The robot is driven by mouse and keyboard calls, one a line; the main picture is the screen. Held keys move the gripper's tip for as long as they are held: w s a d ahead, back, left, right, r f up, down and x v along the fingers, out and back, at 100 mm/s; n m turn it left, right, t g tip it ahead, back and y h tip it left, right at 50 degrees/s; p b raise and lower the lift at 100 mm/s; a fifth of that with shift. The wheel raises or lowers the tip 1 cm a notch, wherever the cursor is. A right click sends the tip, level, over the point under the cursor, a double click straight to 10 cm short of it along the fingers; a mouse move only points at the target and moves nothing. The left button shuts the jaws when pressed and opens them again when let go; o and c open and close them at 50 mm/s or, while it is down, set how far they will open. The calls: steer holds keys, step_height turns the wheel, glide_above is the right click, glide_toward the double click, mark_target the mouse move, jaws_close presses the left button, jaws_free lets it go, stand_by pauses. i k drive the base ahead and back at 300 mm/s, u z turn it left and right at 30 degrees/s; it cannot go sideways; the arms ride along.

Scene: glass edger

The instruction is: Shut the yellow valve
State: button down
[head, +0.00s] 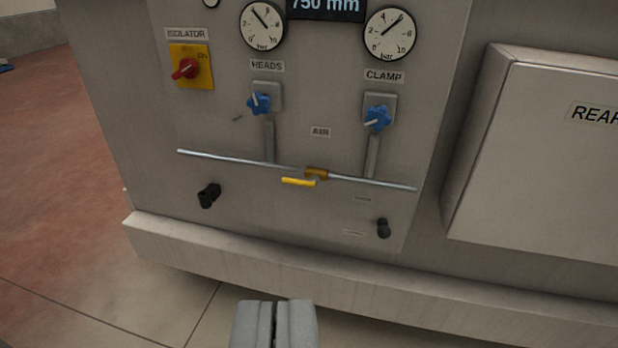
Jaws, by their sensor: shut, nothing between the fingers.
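The yellow valve handle (299,182) is a short lever on a brass valve body (317,173). The body sits on a thin metal pipe (230,161) that runs across the lower part of the grey machine panel, below the AIR label (320,132). The lever points left and lies roughly along the pipe, a little in front of and below it. My gripper (274,306) is at the bottom of the head view, with its two grey fingers shut together and empty. It is apart from the valve, which is above it in the picture.
Two blue knobs, HEADS (259,102) and CLAMP (378,118), sit above the pipe. A red isolator switch (186,68) is at upper left. Black fittings (209,195) (383,228) stick out below. A plinth ledge (300,283) runs along the base. Open floor (70,180) lies left.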

mark_target(313, 182)
steer(key=z, duration=0.05)
steer(key=i, duration=1)
steer(key=u, duration=0.05)
